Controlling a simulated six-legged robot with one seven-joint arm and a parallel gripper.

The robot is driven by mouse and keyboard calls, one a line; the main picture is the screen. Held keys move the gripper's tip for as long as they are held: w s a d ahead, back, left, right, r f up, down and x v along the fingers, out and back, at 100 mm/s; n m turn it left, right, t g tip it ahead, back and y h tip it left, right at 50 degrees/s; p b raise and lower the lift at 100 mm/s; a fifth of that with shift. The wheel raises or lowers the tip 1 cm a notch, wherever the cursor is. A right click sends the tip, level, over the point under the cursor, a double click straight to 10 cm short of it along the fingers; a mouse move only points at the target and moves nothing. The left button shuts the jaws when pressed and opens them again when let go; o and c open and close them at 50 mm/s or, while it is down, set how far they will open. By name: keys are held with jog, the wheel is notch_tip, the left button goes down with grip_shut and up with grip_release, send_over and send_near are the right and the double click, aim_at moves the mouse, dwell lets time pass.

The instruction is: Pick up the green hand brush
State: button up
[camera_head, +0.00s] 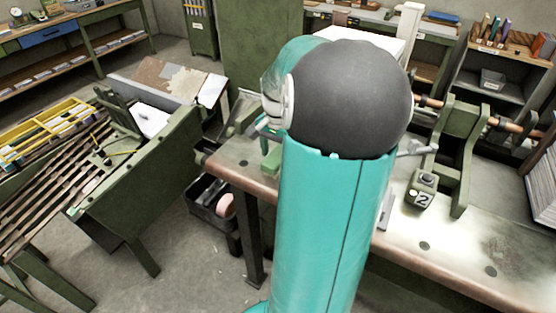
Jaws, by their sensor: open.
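A small light-green object (271,161) lies on the workbench (262,188) near its left end, just left of my teal arm. It may be the green hand brush, but my arm covers part of it and its shape is not clear. My arm with its dark round joint fills the middle of the view. My gripper does not show; it is hidden behind the arm or out of the picture.
A black bin (208,205) is on the floor left of the bench.

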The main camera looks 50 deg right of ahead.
jog(key=shift+f, duration=0.45)
jog(key=shift+c, duration=0.5)
jog(key=c, duration=1)
jog(key=shift+r, duration=0.15)
